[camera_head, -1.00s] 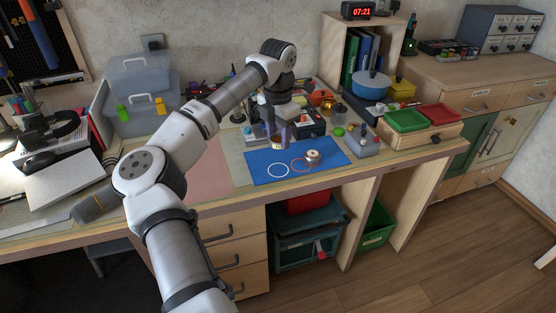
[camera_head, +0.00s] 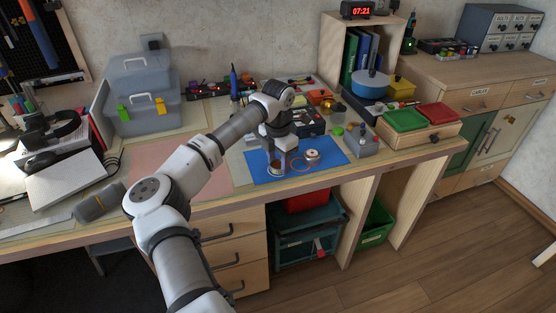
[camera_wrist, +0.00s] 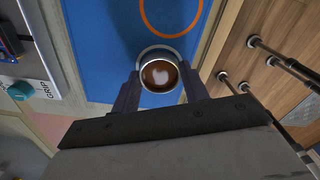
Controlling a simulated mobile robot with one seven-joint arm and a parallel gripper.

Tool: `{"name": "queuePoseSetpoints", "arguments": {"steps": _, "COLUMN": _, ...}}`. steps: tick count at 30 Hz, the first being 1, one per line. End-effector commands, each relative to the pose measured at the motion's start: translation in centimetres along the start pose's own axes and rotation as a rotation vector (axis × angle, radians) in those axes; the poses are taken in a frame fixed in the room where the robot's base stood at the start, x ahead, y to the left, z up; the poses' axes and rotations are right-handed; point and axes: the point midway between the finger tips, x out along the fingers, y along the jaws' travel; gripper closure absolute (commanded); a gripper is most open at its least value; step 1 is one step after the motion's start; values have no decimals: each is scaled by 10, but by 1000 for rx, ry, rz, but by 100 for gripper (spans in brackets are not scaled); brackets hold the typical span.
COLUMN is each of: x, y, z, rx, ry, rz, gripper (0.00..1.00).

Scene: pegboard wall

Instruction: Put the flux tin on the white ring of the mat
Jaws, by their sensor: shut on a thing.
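My gripper (camera_head: 277,163) is shut on the flux tin (camera_wrist: 160,76), a small round tin with a brown top and a pale patch. In the wrist view the tin sits upright between my two fingers, over the blue mat (camera_wrist: 105,45). In the head view the tin (camera_head: 274,168) is low over the left part of the mat (camera_head: 335,152), at the white ring. The ring is mostly hidden by the tin and fingers. I cannot tell whether the tin touches the mat. The orange ring (camera_wrist: 171,33) lies beside it.
A round pale item with a coppery middle (camera_head: 312,155) stands at the orange ring's right edge. A grey holder (camera_head: 362,144) is right of the mat. Green (camera_head: 405,121) and red trays stand farther right. The bench's front edge is close to the mat.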

Motion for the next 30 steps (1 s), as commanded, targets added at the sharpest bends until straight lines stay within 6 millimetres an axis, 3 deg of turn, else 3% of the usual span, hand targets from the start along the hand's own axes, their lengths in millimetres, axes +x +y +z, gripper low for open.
{"name": "queuePoseSetpoints", "arguments": {"steps": 1, "x": 3, "y": 0, "z": 0, "rx": 0, "ry": 0, "rz": 0, "gripper": 79}}
{"name": "queuePoseSetpoints", "arguments": {"steps": 2, "x": 2, "y": 0, "z": 0, "rx": 0, "ry": 0, "rz": 0, "gripper": 53}}
{"name": "queuePoseSetpoints", "arguments": {"steps": 6, "x": 2, "y": 0, "z": 0, "rx": 0, "ry": 0, "rz": 0, "gripper": 35}}
{"name": "queuePoseSetpoints", "arguments": {"steps": 14, "x": 1, "y": 0, "z": 0, "rx": 0, "ry": 0, "rz": 0, "gripper": 34}}
{"name": "queuePoseSetpoints", "arguments": {"steps": 19, "x": -10, "y": 1, "z": 0, "rx": -1, "ry": -2, "rz": 2, "gripper": 34}}
{"name": "queuePoseSetpoints", "arguments": {"steps": 30, "x": -86, "y": 1, "z": 0, "rx": -2, "ry": 0, "rz": 3, "gripper": 34}}
